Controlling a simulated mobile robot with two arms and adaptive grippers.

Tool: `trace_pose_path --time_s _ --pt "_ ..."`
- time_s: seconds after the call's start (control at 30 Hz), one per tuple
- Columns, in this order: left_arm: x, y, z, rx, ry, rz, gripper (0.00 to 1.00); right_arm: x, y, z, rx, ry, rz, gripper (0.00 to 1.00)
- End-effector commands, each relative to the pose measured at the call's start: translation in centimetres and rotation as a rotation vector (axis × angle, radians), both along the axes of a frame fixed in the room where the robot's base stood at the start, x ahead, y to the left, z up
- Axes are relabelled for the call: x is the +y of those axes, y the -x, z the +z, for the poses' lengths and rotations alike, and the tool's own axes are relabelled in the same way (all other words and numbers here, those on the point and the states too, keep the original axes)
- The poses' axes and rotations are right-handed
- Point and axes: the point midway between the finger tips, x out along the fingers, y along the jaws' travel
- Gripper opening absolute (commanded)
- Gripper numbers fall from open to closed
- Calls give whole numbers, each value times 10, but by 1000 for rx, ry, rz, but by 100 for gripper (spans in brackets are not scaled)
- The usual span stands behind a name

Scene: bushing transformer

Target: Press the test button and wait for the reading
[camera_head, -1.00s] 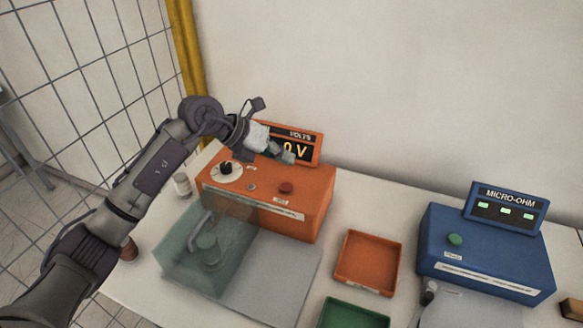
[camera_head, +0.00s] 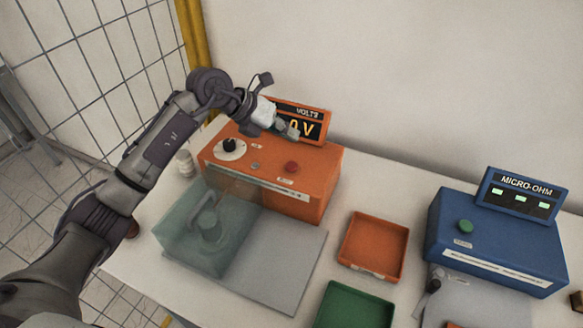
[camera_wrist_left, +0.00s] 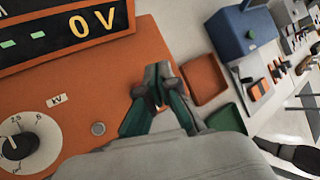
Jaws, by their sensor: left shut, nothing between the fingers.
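The orange tester (camera_head: 325,185) has a VOLTS display (camera_head: 308,126), a black knob (camera_head: 229,144) and a red button (camera_head: 291,167) on top. In the left wrist view the display (camera_wrist_left: 85,27) reads 0 V. My left gripper (camera_head: 291,131) is shut and empty above the tester, in front of its display and behind the red button in the head view. The blue MICRO-OHM unit (camera_head: 500,258) on the right has a green button (camera_head: 466,226). My right gripper is out of view.
A translucent box (camera_head: 190,248) covers a part on a grey plate (camera_head: 290,270) before the tester. An orange tray (camera_head: 374,247) and a green tray (camera_head: 350,305) lie between the two units. A small white bottle (camera_head: 185,163) stands left. A wire fence and yellow post border the left.

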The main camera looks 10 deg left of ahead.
Motion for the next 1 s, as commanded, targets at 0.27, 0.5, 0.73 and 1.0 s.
trace_pose_path --time_s 0.27,0.5,0.73,1.0 --pt "0 0 -46 1 0 0 0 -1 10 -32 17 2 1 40" --pt "0 0 -64 0 0 0 0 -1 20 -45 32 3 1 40" --pt "0 0 -64 0 0 0 0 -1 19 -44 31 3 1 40" --pt "0 0 -64 1 0 -1 0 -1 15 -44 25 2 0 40"
